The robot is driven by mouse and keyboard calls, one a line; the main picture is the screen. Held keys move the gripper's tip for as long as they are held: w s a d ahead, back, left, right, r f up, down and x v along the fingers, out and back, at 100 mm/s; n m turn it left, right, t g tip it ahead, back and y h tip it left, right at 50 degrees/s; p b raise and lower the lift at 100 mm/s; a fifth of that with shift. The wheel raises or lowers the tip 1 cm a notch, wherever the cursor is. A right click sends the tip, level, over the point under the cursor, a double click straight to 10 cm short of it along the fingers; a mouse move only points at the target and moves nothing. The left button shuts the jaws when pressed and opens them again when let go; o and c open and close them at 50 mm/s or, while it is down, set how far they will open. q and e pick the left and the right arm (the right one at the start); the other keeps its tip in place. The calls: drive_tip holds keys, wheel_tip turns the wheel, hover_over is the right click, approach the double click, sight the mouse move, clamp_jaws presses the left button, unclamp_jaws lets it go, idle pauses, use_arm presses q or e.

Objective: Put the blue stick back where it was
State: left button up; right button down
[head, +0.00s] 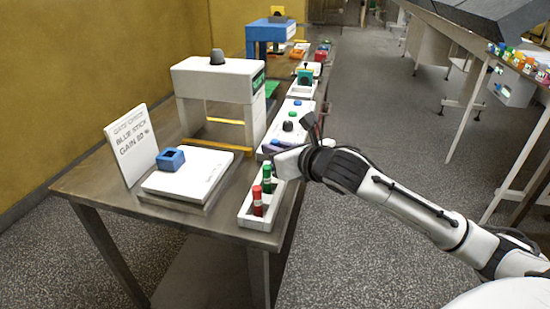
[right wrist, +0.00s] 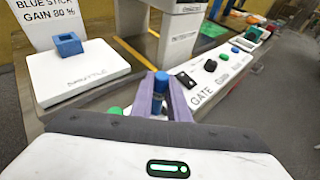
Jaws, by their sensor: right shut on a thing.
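My right gripper (head: 272,149) is shut on the blue stick (right wrist: 160,88), which stands between its two purple fingers (right wrist: 178,103) in the right wrist view. In the head view I cannot make the stick out. The gripper is just beyond the white rack (head: 256,223), at its far end. The rack holds a red stick (head: 257,201) in front and green sticks (head: 267,181) behind it. Whether the held stick touches the rack is hidden. A blue block with a square opening (head: 170,158) sits on the white shuttle plate (head: 185,181). My left gripper is out of view.
A sign reading "blue stick gain 80 %" (head: 131,144) stands left of the plate. A white gate (head: 218,80) with yellow bars stands behind it. A control box with knob and buttons (head: 293,113) lies beyond my right gripper. The aisle floor (head: 390,110) at right is open.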

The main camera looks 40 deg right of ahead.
wheel_tip(320, 180, down, 2)
drive_tip(key=shift+f, duration=0.1)
drive_tip(key=c, duration=1.7)
unclamp_jaws()
drive_tip(key=shift+s, duration=0.15)
drive_tip(key=v, duration=1.1)
drive_tip(key=shift+s+a+r, duration=0.15)
drive_tip(key=shift+s+r, duration=0.15)
drive_tip(key=shift+s, duration=0.05)
